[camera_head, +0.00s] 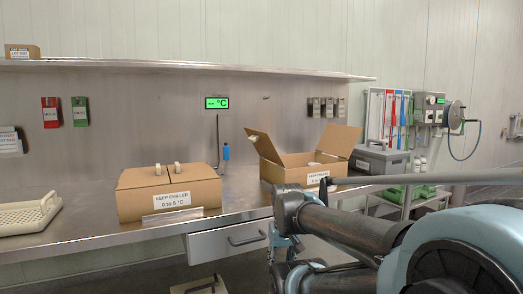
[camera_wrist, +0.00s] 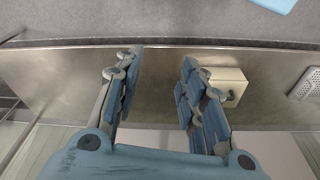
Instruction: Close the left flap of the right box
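The right box (camera_head: 293,176) is an open brown carton with a "KEEP CHILLED" label, standing on the steel counter. Its left flap (camera_head: 263,147) stands up and leans out to the left. Another flap (camera_head: 337,140) stands raised at the right. In the head view my arm fills the lower right, in front of the counter and apart from the left flap.
A closed brown box (camera_head: 150,203) with two pale items on top stands left on the counter (camera_head: 90,238). A white tray (camera_head: 28,215) lies far left.

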